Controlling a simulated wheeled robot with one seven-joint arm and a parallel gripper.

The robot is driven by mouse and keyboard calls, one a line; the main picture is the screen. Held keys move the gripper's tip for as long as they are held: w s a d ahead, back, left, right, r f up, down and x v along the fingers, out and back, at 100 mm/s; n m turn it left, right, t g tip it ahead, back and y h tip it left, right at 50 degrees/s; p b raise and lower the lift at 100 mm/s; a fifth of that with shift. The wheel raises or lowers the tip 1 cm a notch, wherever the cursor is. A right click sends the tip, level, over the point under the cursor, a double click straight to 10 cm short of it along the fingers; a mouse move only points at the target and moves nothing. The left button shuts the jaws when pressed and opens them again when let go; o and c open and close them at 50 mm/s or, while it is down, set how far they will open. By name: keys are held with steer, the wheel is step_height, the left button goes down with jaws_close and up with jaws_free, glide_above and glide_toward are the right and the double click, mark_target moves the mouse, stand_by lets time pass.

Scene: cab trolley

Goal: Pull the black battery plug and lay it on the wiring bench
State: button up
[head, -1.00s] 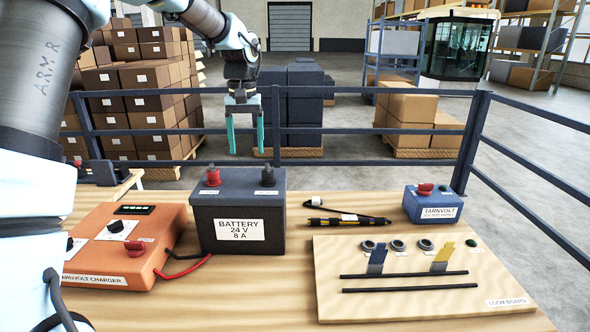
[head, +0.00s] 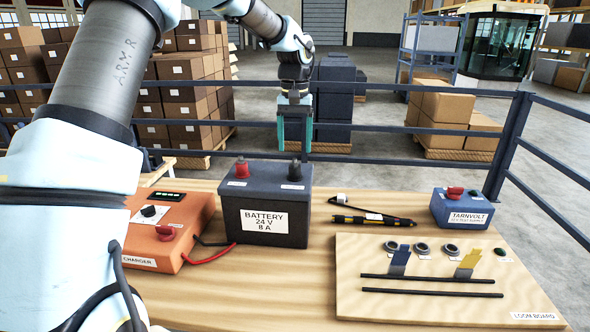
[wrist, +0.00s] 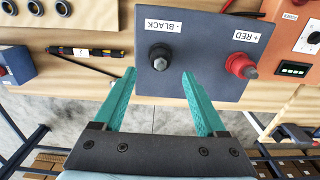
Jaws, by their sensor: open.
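The black battery plug (head: 294,169) stands upright on the right of the dark battery's top (head: 262,187). In the wrist view the black plug (wrist: 160,57) sits beside a "BLACK" label. My gripper (head: 295,148) is open and empty, pointing down above and behind the black plug. In the wrist view its teal fingers (wrist: 160,75) are spread, with their tips near either side of the plug. The fingers do not appear to touch it. The wiring bench is the light wooden table (head: 300,290) under the battery.
The red plug (head: 241,167) stands left of the black one. An orange charger (head: 180,215) with cables is at the left. A probe tool (head: 372,219), a blue test supply box (head: 462,208) and the loom board (head: 450,300) are at the right. A rail runs behind.

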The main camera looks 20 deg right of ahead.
mark_target(295, 159)
step_height(295, 159, down, 7)
steer(key=shift+r+b, duration=0.2)
steer(key=shift+b, duration=0.9)
steer(key=shift+c, duration=0.3)
stand_by(0.4)
jaws_close()
stand_by(0.4)
steer(key=shift+r+p, duration=0.2)
steer(key=shift+p, duration=0.1)
steer(key=shift+r+p, duration=0.7)
steer(key=shift+r, duration=2.15)
